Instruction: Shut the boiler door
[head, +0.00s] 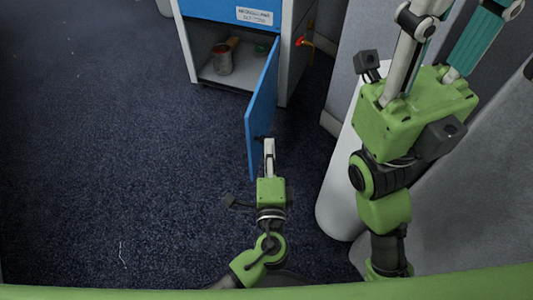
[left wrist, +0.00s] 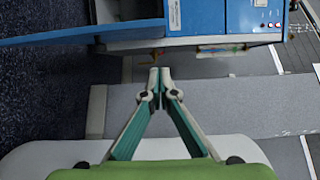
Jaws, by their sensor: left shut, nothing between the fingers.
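The boiler (head: 228,8) stands at the top centre of the head view. Its blue door (head: 262,100) hangs wide open, its free edge towards me. In the left wrist view, the door (left wrist: 85,32) extends left from the boiler (left wrist: 200,15). My left gripper (head: 268,143) is shut and empty, beside the door's right, outer face near the free edge. Contact cannot be told. Its shut fingertips (left wrist: 155,72) show in the left wrist view. My right gripper (head: 465,20) is large at the upper right; its fingers spread apart, the tips cut off by the frame.
A can (head: 222,60) and small items lie inside the boiler's lower compartment. A red-and-yellow valve (head: 306,40) sticks out from its right side. A white rounded object (head: 338,205) and grey panels stand to the right. Dark carpet (head: 110,150) lies clear to the left.

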